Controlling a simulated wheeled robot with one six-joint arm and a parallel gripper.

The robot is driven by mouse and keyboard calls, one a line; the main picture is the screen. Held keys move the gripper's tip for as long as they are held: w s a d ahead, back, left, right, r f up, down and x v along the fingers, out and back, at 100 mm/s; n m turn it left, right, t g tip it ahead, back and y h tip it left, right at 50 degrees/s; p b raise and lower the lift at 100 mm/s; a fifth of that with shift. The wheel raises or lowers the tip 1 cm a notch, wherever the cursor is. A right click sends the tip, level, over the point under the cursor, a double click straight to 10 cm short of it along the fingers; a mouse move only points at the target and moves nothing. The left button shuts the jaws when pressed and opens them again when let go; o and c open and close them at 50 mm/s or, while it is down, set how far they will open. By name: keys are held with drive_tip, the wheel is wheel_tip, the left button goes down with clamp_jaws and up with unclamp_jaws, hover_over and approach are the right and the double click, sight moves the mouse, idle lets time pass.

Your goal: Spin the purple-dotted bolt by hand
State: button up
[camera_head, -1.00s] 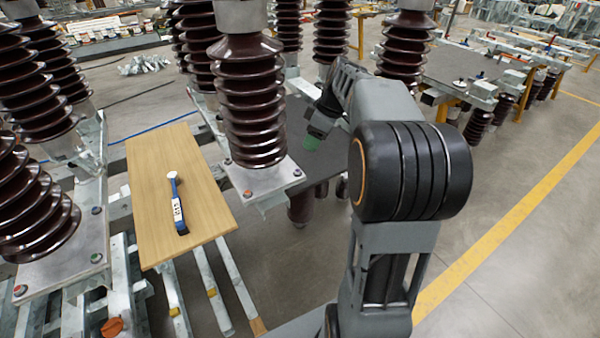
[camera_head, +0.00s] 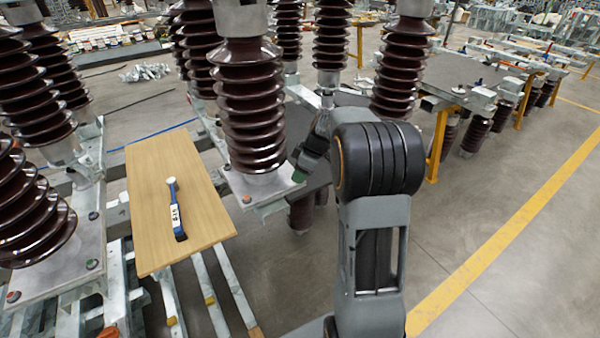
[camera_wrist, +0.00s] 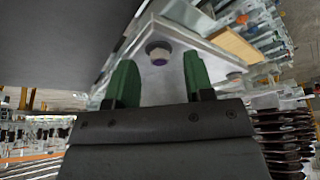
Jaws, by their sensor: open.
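In the wrist view, a round bolt with a purple-tinted face (camera_wrist: 159,54) sits near the corner of a light metal plate (camera_wrist: 190,42). My gripper (camera_wrist: 160,80) has its two green fingers apart, with the bolt showing beyond and between their tips. The fingers do not visibly touch it. In the head view, my gripper (camera_head: 299,172) is at the right corner of the plate (camera_head: 262,188) under the middle brown insulator. The bolt at that corner is hidden there by my gripper.
Another bolt (camera_wrist: 235,75) is farther along the plate. The ribbed insulator (camera_head: 248,105) stands on the plate, close to my arm. A wooden board (camera_head: 150,180) with a blue-and-white tool (camera_head: 175,208) lies to the left. Open floor (camera_head: 480,210) is at the right.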

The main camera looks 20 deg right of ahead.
drive_tip(key=shift+a+f, duration=0.1)
drive_tip(key=shift+f, duration=0.2)
clamp_jaws()
idle(0.4)
drive_tip(key=m+t+b, duration=0.1)
drive_tip(key=m+b, duration=0.1)
drive_tip(key=m, duration=0.1)
drive_tip(key=shift+a+f+h, duration=0.1)
drive_tip(key=shift+a+h, duration=0.05)
drive_tip(key=shift+h, duration=0.25)
drive_tip(key=shift+a+m+t+h, duration=0.15)
drive_tip(key=shift+m+h, duration=0.25)
drive_tip(key=shift+m, duration=0.8)
drive_tip(key=shift+d+m+t+h, duration=0.15)
drive_tip(key=shift+m+h, duration=0.25)
drive_tip(key=shift+m, duration=0.8)
drive_tip(key=shift+a, duration=0.1)
